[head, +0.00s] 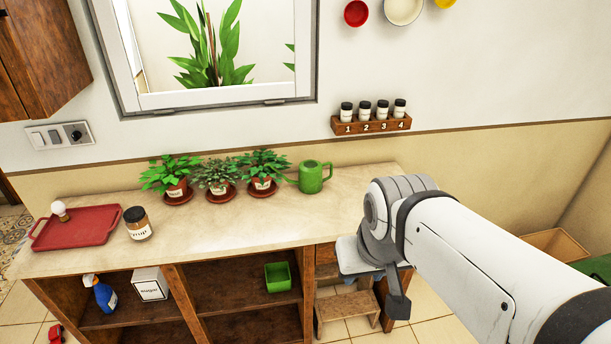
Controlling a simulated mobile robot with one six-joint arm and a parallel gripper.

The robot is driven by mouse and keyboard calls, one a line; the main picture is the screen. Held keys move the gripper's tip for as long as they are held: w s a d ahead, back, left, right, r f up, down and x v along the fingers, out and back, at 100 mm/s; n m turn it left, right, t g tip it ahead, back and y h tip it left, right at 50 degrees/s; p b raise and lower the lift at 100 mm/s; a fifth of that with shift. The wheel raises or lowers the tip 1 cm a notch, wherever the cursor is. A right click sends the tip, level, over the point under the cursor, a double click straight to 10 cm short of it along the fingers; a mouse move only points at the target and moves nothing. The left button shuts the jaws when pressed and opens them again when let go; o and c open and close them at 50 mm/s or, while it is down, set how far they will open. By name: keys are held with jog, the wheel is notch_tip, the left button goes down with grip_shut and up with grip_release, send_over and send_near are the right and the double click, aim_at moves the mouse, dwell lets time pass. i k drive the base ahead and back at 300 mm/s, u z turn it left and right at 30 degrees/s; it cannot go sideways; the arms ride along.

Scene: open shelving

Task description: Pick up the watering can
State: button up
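A green watering can (311,177) stands upright on the light countertop (225,226), near its back right end. Its handle points right and its spout points left, close to the rightmost potted plant. My gripper (385,300) is in front of the counter's right end, lower and nearer than the can, and apart from it. My wrist hides part of the gripper, so I cannot tell how far its fingers are apart or whether anything is between them.
Three potted plants (263,184) stand left of the can. A red tray (76,228) and a jar (137,223) are at the counter's left. A spice rack (371,125) hangs on the wall above. A wooden stool (347,308) stands below. The counter's front middle is clear.

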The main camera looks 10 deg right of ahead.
aim_at(311, 176)
jog(key=z, duration=0.05)
jog(key=i, duration=1.2)
jog(key=u, duration=0.15)
